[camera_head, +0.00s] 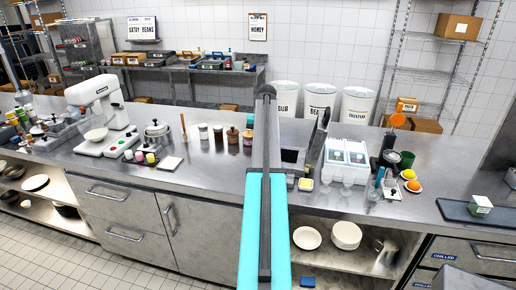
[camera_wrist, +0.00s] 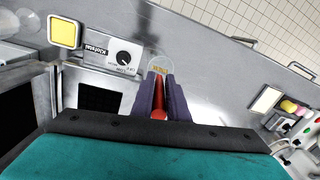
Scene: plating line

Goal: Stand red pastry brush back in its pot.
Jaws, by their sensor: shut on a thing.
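In the wrist view the two dark purple fingers of my gripper (camera_wrist: 160,90) are shut on the red pastry brush (camera_wrist: 159,102). Only a short red length shows between the fingers; its other end is hidden. In the head view my turquoise arm covers the middle of the counter and my gripper cannot be made out.
The steel counter (camera_head: 215,175) is bare in front of several jars (camera_head: 218,132). A white mixer (camera_head: 100,112) stands left.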

